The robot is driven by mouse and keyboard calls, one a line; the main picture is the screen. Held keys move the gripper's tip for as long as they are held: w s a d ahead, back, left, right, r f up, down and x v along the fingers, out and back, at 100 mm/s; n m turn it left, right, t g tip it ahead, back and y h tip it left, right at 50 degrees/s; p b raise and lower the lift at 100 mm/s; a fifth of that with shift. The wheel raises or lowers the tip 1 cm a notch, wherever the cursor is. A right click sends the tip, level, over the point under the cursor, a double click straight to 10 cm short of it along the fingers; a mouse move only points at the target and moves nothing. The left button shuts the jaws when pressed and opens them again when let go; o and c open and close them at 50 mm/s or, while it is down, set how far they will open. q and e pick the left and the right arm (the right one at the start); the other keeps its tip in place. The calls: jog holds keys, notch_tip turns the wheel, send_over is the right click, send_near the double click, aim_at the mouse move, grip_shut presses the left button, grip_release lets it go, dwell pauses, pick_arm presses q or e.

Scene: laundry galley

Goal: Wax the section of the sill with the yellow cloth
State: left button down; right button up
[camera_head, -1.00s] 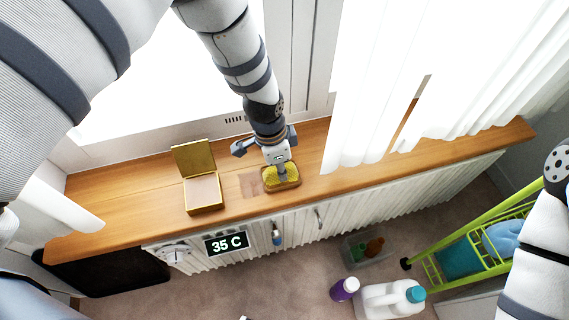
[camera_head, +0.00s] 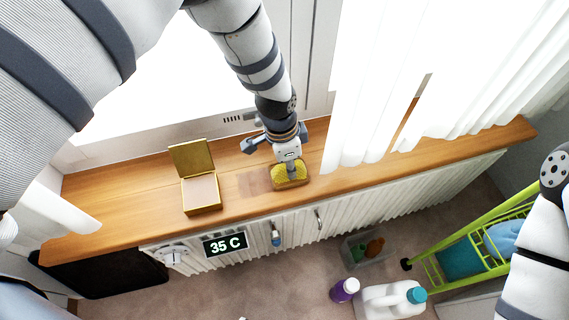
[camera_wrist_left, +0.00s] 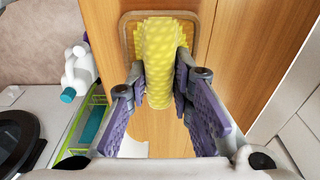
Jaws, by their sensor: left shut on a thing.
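The yellow cloth (camera_head: 290,175) is a bumpy pad on the wooden sill (camera_head: 120,200), near its front edge. My left gripper (camera_head: 291,164) points down from above and is shut on it. In the left wrist view, the cloth's raised middle (camera_wrist_left: 158,70) stands between the purple-padded fingers of the left gripper (camera_wrist_left: 160,88), with a tan rounded rim around its base. A slightly darker patch (camera_head: 253,185) of sill lies just left of the cloth and touches or runs under it. My right gripper is out of view; only part of its arm shows at the right edge.
An open gold box (camera_head: 202,192) with a pale pink filling stands on the sill left of the patch. White curtains (camera_head: 355,90) hang over the sill to the right. Below are a ribbed radiator (camera_head: 345,215), bottles (camera_head: 390,300) and a green rack (camera_head: 470,255).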

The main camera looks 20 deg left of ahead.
aim_at(275, 167)
pick_arm(q)
jog(key=shift+w+d, duration=0.2)
jog(key=shift+d, duration=0.15)
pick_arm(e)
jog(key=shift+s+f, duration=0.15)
pick_arm(q)
jog(key=shift+s+a+r+p, duration=0.1)
jog(key=shift+s+a+p, duration=0.3)
jog(key=shift+a, duration=0.45)
jog(key=shift+s+a+f, duration=0.2)
jog(key=shift+s+a, duration=0.55)
jog(key=shift+a, duration=0.1)
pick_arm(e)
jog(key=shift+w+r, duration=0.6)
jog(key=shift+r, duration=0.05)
pick_arm(q)
jog(key=shift+s+a, duration=0.15)
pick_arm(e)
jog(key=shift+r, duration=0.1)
